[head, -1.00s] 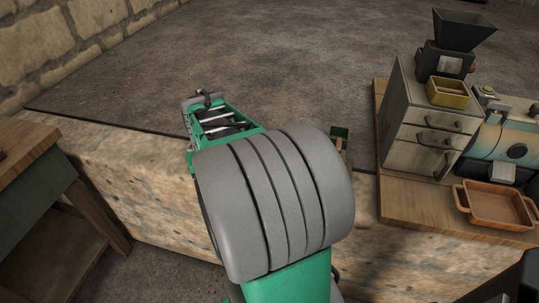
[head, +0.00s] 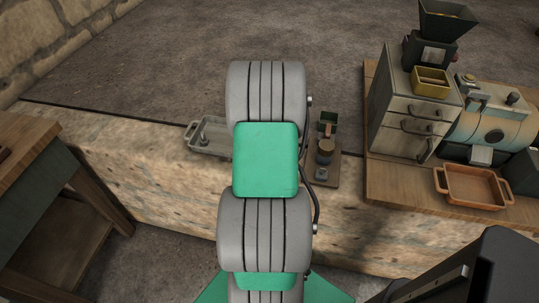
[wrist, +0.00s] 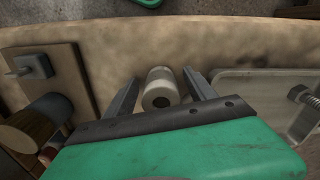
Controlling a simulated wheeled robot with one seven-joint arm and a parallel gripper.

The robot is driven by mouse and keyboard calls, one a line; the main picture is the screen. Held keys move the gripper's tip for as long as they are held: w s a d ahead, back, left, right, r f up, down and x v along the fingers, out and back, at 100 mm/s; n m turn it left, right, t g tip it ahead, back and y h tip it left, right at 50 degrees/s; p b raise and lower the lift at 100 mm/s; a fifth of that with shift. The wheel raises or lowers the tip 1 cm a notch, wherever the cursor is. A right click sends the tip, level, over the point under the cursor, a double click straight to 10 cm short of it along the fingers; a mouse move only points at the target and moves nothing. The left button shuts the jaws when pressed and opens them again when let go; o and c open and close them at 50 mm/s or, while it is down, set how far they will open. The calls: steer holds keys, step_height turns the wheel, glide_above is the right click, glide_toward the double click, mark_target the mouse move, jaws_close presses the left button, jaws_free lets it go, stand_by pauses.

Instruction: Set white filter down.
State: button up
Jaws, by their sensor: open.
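The white filter (wrist: 161,85) is a small pale cylinder with a dark round hole in its near end, seen in the wrist view. It is over the stone ledge (wrist: 230,50), between the two fingers of my gripper (wrist: 160,77). The fingers are open, with a visible gap on each side of the filter. Whether its underside rests on the stone cannot be told. In the head view my own arm hides both the filter and the gripper.
A grey metal tray (head: 193,145) holding a bolt (wrist: 300,95) lies on one side. On the other, a wooden board (head: 325,182) carries a brown-topped cylinder (head: 325,146) and a metal fitting. Drawers (head: 405,125) and an orange tray (head: 472,203) stand further right.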

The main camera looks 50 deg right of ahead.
steer(key=shift+c, duration=0.2)
jaws_close()
stand_by(0.4)
